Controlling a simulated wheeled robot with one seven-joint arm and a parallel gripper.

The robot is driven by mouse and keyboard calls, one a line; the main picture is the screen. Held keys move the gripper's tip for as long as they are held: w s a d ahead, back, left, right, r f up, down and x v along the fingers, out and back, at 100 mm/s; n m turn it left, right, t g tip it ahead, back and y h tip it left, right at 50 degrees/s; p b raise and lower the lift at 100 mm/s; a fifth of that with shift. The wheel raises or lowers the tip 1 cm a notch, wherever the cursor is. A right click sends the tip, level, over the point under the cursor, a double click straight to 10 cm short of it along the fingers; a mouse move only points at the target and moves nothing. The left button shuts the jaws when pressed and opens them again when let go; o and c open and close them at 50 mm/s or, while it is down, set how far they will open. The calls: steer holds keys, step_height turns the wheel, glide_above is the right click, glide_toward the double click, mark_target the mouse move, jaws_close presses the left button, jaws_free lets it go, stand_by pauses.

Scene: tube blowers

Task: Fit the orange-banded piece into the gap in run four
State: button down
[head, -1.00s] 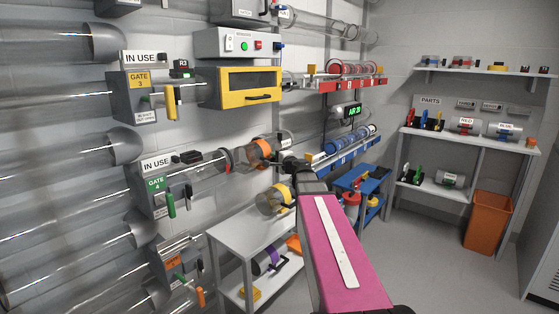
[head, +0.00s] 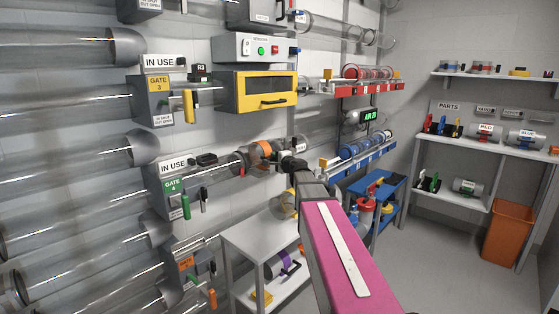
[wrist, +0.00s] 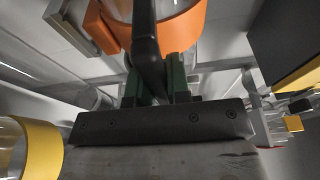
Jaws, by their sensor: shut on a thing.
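The orange-banded piece (head: 262,149) is a clear tube section with a broad orange band, at run four's height, right of the green Gate 4 box (head: 172,186). Its left end is close to the red ring (head: 241,163) on run four's clear tube; I cannot tell whether they touch. My gripper (head: 291,166) is at the piece's right side. In the wrist view, my gripper (wrist: 155,80) has its green fingers shut on a black handle (wrist: 147,45) in front of the orange band (wrist: 185,32). The piece's right end is partly hidden by my gripper.
A yellow-fronted cabinet (head: 262,92) hangs above run four. A grey table (head: 256,243) stands below, with a yellow-banded piece (head: 288,204) on top, partly behind my arm. A blue cart (head: 380,190) stands to the right. Open floor lies beyond it.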

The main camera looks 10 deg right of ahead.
steer(key=shift+w+a+f, duration=0.35)
steer(key=shift+w+f, duration=0.15)
steer(key=shift+f, duration=0.15)
steer(key=shift+w+a+f, duration=0.35)
steer(key=shift+w+f, duration=0.15)
steer(key=shift+f, duration=0.1)
steer(key=shift+f, duration=0.25)
steer(key=c, duration=1)
jaws_free()
steer(key=shift+s, duration=0.1)
steer(key=v, duration=1)
steer(key=shift+s, duration=0.3)
steer(key=shift+d+f, duration=0.1)
